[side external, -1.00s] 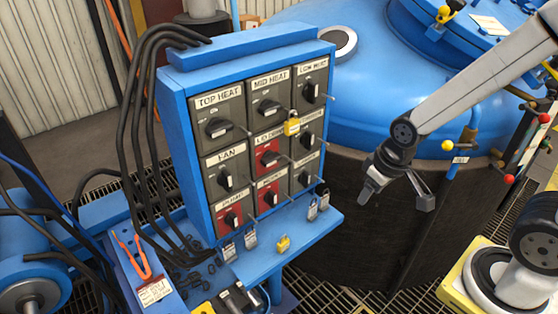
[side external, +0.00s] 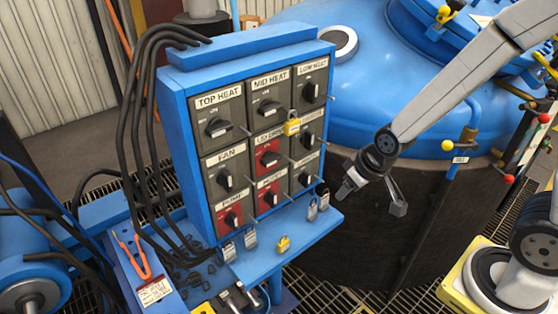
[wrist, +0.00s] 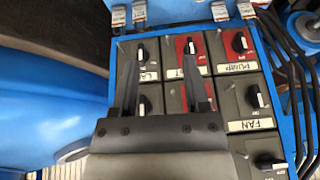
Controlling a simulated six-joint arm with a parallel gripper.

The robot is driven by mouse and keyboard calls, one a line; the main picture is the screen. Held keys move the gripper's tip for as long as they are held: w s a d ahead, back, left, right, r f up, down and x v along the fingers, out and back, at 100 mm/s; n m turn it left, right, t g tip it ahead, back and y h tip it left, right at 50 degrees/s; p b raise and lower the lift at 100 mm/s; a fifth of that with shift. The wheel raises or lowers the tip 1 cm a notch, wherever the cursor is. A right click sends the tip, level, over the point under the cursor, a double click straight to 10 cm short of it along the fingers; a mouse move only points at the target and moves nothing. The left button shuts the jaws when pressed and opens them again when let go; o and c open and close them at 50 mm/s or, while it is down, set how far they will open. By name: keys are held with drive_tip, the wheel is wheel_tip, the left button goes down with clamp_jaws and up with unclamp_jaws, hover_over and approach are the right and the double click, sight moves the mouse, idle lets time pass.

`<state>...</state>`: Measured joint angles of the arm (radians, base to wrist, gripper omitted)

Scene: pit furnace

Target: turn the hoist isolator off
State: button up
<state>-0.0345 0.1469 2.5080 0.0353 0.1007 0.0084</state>
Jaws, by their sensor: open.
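The blue isolator panel (side external: 185,150) carries rows of black rotary switches. The bottom middle red switch (side external: 270,199) has a blurred label, which seems to read HOIST; its black handle points roughly upright.
A yellow padlock (side external: 291,126) hangs on the panel's middle row. Another yellow padlock (side external: 283,243) and several grey padlocks (side external: 251,241) sit along the blue shelf (side external: 310,238). Black cables (side external: 130,110) run down the left side. The blue furnace vessel (side external: 375,75) stands behind.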

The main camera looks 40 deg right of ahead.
drive_tip(key=w+a+f+t, duration=0.3)
drive_tip(key=w+f+t, duration=0.2)
drive_tip(key=w, duration=0.4)
drive_tip(key=t, duration=0.9)
approach(275, 197)
drive_tip(key=shift+w+r, duration=0.2)
drive_tip(key=shift+w, duration=0.5)
drive_tip(key=shift+w, duration=3.9)
clamp_jaws()
